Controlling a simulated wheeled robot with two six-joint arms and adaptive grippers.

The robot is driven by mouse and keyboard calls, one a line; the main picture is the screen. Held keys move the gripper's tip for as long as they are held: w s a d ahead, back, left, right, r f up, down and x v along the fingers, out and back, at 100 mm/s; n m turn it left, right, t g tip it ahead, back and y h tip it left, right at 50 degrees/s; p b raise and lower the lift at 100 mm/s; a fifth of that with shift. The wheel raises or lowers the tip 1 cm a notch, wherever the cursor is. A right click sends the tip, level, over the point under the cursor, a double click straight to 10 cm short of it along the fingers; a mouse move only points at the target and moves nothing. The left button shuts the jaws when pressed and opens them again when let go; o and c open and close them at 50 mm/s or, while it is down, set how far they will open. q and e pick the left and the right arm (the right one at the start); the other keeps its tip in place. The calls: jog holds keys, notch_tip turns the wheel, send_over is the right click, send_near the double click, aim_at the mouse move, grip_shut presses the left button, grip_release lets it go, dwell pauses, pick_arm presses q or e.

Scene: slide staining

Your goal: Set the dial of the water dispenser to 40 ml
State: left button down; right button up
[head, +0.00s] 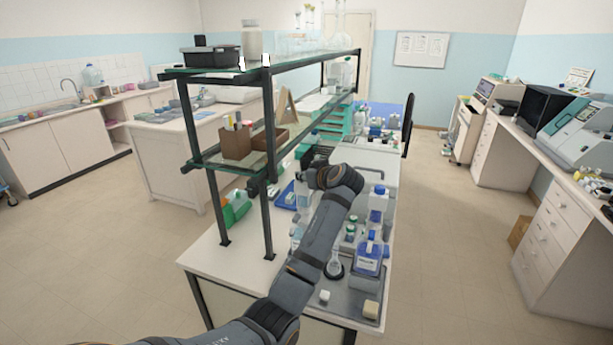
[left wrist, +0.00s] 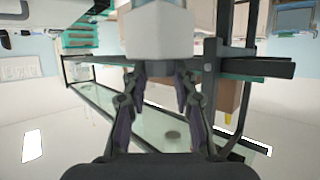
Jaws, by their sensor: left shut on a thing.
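In the left wrist view, a pale grey-white block (left wrist: 157,32), which looks like the water dispenser's head, fills the top centre. My left gripper (left wrist: 157,78) reaches up to its lower edge, one finger on each side, and is shut on a small part there, which looks like the dial. The fingertips and the block hide most of that part, so no scale or setting can be read. My right gripper is in neither view.
A two-level glass shelf (head: 330,54) on dark posts stands left of my arm. Blue-capped bottles (head: 368,256) and a flask (head: 334,264) crowd the bench to the right of the arm. The floor (head: 455,220) right of the bench is clear.

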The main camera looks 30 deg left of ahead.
pick_arm(q)
jog(key=c, duration=1)
grip_release()
jog(key=shift+c, duration=0.2)
jog(key=v, duration=1.2)
